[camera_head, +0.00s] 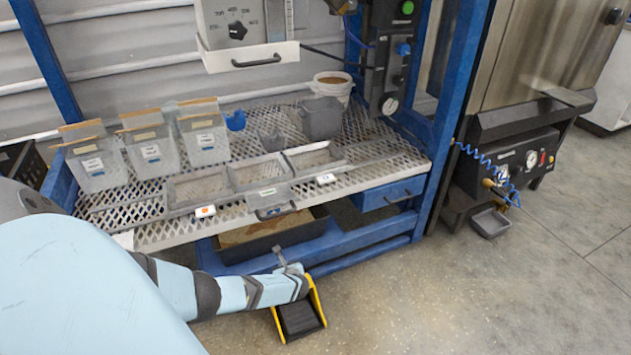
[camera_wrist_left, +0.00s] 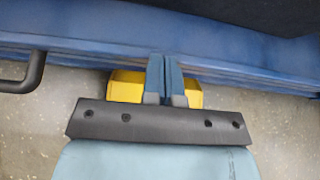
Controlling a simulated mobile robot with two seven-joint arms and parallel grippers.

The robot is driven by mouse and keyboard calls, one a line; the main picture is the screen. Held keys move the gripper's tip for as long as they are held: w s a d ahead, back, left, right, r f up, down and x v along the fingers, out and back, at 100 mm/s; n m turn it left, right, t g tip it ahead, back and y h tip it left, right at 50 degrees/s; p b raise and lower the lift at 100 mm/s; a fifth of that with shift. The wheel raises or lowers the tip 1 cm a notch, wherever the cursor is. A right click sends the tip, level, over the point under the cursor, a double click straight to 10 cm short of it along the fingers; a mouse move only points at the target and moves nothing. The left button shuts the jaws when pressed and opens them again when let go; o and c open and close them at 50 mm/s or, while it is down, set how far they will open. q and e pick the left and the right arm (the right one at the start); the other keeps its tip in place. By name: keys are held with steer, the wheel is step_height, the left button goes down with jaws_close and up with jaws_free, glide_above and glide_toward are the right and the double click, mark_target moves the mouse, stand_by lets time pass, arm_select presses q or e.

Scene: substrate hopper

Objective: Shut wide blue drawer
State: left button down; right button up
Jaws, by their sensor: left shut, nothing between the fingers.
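The wide blue drawer (camera_head: 335,243) appears to be the low blue-fronted one below the mesh shelf. It looks pulled out, with a dark-walled space holding something beige behind its front. In the left wrist view a blue face (camera_wrist_left: 70,50) runs across the top, with a black handle (camera_wrist_left: 25,78) at the left. My left gripper (camera_head: 283,258) is low in front of the blue front, empty. In the left wrist view its two fingers (camera_wrist_left: 165,75) are together with tips at the blue face; I cannot tell whether they touch. My right gripper is not in view.
Several clear bins and a grey bucket (camera_head: 322,118) stand on the shelf. A grey tray (camera_head: 490,222) lies on the floor. The floor (camera_head: 440,300) in front is clear.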

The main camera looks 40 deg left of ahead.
arm_select(q)
steer(key=shift+w+a, duration=0.2)
steer(key=shift+a, duration=0.35)
steer(key=shift+w+a, duration=0.2)
steer(key=shift+a, duration=0.35)
steer(key=shift+a+r, duration=0.1)
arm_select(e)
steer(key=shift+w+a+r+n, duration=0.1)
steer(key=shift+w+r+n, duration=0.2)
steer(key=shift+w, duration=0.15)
arm_select(q)
steer(key=shift+a, duration=0.1)
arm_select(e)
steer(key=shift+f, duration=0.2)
